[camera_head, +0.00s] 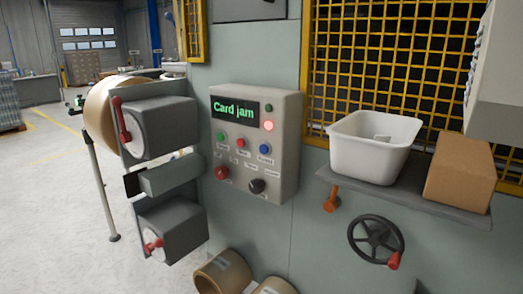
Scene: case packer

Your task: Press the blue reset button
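The control panel (285,150) is a beige box on the grey machine wall, near the middle of the head view. Its screen (236,108) reads "Card jam" in green letters. The blue button (265,149) sits at the right end of the upper button row; its label below is too small to read surely. A green button (221,137) and a red button (241,143) are to its left. A lit red lamp (268,126) is above it, with a dark green lamp (269,108) higher up. My gripper is not in view.
A shelf (340,184) on the right holds a white bin (372,147) and a cardboard box (460,172). A handwheel (376,241) is below it. Grey units with red handles (122,120) stand left of the panel. Cardboard rolls (223,273) lie below.

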